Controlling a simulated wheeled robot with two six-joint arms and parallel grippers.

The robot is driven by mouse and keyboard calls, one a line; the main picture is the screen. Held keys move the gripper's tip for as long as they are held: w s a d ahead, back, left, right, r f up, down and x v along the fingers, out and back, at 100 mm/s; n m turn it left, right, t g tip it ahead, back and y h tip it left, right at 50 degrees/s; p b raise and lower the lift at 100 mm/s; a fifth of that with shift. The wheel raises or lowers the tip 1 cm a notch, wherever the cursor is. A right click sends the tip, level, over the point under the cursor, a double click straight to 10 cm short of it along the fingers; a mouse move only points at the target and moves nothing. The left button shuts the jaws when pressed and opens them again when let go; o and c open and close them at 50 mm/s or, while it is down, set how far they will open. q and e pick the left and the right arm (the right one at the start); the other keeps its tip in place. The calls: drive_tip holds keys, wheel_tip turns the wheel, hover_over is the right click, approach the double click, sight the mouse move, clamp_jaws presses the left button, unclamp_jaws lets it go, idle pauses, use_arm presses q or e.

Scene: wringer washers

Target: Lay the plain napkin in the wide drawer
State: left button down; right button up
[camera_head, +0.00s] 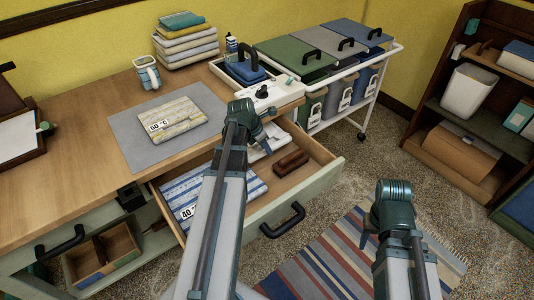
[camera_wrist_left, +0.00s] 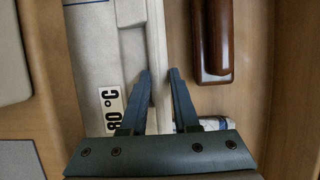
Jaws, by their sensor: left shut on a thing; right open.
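The plain white napkin (camera_head: 267,146), folded, with an 80 °C tag, is in the wide drawer (camera_head: 325,173), which is pulled out. My left gripper (camera_head: 266,128) is over the drawer and partly hides the napkin. In the left wrist view, my left gripper (camera_wrist_left: 160,72) is shut on the edge of the plain napkin (camera_wrist_left: 95,62). I cannot tell whether the napkin touches the drawer floor. A blue-striped napkin (camera_head: 188,190) tagged 40 lies at the drawer's left. My right gripper (camera_head: 368,232) is open, empty, over the floor at the right, and mostly hidden by its arm.
A brown wooden block (camera_head: 291,163) lies in the drawer, close right of the napkin. A striped napkin tagged 60 (camera_head: 172,118) lies on a grey mat (camera_head: 127,137) on the table. A bin cart (camera_head: 343,80) stands right.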

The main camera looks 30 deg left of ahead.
use_arm(q)
drive_tip(key=shift+w+d, duration=0.2)
drive_tip(key=shift+w, duration=0.15)
wheel_tip(320, 180, down, 4)
drive_tip(key=b, duration=0.3)
drive_tip(key=shift+r+b, duration=0.1)
drive_tip(key=shift+b, duration=0.3)
drive_tip(key=shift+r, duration=0.15)
drive_tip(key=c, duration=0.7)
unclamp_jaws()
drive_tip(key=shift+o, duration=0.2)
